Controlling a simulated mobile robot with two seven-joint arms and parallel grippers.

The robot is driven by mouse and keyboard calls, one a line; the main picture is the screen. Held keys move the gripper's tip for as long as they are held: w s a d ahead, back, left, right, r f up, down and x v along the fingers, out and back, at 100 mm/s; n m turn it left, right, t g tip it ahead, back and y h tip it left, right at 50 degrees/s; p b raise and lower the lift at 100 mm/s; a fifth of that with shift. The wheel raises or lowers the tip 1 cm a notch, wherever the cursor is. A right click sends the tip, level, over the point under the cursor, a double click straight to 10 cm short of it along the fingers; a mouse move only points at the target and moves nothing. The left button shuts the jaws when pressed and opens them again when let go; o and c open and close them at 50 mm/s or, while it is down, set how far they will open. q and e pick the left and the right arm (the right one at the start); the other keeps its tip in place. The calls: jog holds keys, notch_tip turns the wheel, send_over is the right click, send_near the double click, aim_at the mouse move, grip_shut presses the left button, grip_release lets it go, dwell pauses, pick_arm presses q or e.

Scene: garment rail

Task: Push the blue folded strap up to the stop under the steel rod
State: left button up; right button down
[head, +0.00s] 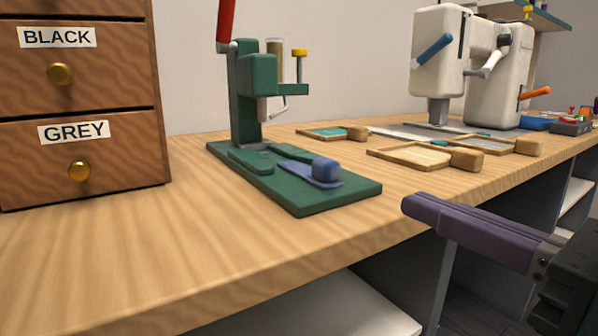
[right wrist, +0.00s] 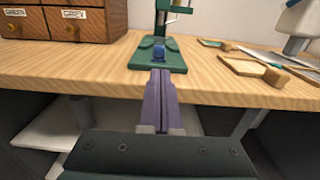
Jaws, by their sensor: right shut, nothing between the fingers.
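The blue folded strap (head: 324,170) lies on the green base plate (head: 335,198) of a small press, its raised folded end towards the plate's front right end. The steel rod (head: 264,108) points down from the press head, further back than the strap. A stop cannot be clearly told apart from the green guides on the plate. My right gripper (head: 412,205), with purple fingers, is shut and empty, to the right of the plate and apart from the strap. In the right wrist view its fingers (right wrist: 158,74) point towards the strap (right wrist: 158,54). My left gripper is not in view.
A drawer cabinet (head: 85,120) stands at the left. The press has a red lever (head: 226,20). Bare bench top lies in front of the plate.

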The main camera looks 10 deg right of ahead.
aim_at(337, 170)
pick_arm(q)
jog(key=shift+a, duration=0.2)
pick_arm(e)
jog(key=x, duration=0.9)
jog(key=shift+w+a, duration=0.15)
jog(key=shift+w, duration=0.1)
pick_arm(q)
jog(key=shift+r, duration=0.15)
pick_arm(e)
jog(key=shift+w, duration=0.1)
jog(key=p+x, duration=0.1)
jog(key=x, duration=0.2)
jog(key=shift+w+a, duration=0.1)
jog(key=shift+w, duration=0.05)
jog(key=shift+w+a, duration=0.1)
jog(key=shift+w, duration=0.1)
jog(key=shift+s+d+f, duration=0.1)
jog(key=shift+s+d, duration=0.1)
jog(key=shift+s, duration=0.2)
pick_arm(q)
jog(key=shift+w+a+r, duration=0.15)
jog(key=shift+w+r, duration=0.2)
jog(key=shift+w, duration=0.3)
pick_arm(e)
jog(key=shift+w, duration=0.1)
